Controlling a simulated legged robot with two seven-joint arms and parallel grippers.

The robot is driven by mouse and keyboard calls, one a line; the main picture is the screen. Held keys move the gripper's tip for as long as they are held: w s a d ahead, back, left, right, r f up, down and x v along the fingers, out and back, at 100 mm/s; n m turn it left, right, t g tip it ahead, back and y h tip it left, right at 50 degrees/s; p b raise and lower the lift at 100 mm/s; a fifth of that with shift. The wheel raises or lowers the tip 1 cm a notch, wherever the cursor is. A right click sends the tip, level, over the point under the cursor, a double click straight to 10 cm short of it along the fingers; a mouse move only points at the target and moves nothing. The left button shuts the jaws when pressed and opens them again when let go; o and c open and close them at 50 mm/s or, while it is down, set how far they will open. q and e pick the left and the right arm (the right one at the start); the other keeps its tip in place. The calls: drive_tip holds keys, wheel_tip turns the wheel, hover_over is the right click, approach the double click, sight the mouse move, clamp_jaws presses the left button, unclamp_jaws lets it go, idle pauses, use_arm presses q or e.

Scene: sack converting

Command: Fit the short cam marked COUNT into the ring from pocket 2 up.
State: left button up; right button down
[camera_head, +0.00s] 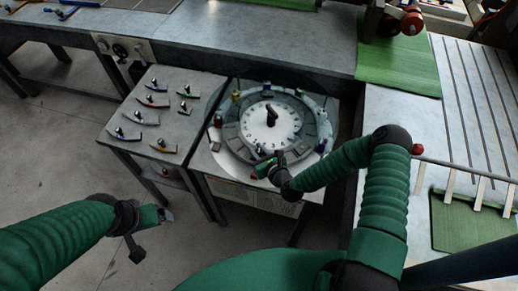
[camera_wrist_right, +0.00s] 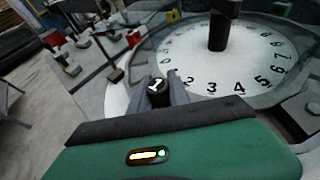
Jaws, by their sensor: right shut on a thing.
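The ring (camera_head: 230,139) surrounds a white numbered dial (camera_head: 252,122) with a black centre post (camera_head: 271,114), which also shows in the right wrist view (camera_wrist_right: 219,32). Coloured pieces stand around the ring. My right gripper (camera_head: 268,167) is at the ring's near edge. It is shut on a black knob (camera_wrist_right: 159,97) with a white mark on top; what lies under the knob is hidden. No COUNT marking is readable. My left gripper (camera_head: 166,214) hangs over the floor, away from everything; its jaw opening is unclear.
The side table (camera_head: 177,78) stands left of the ring's stand. A long grey bench (camera_head: 225,48) runs behind. A green mat (camera_head: 400,62) and a machine with red rollers (camera_head: 411,20) are at the back right. A slatted table (camera_head: 470,85) stands at right. Floor at left is clear.

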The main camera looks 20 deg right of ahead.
drive_tip(key=shift+a+f, duration=0.15)
drive_tip(key=shift+a, duration=0.1)
drive_tip(key=c, duration=1.6)
unclamp_jaws()
drive_tip(key=shift+w+a, duration=0.1)
drive_tip(key=shift+o, duration=2.3)
drive_tip(key=shift+d, duration=0.7)
drive_tip(key=p+v, duration=0.3)
drive_tip(key=v, duration=1.4)
use_arm(q)
drive_tip(key=w+p+v, duration=0.2)
drive_tip(key=p+v, duration=0.4)
drive_tip(key=v, duration=0.2)
drive_tip(key=shift+a+r, duration=0.2)
drive_tip(key=shift+r, duration=0.3)
use_arm(e)
wheel_tip(320, 180, up, 7)
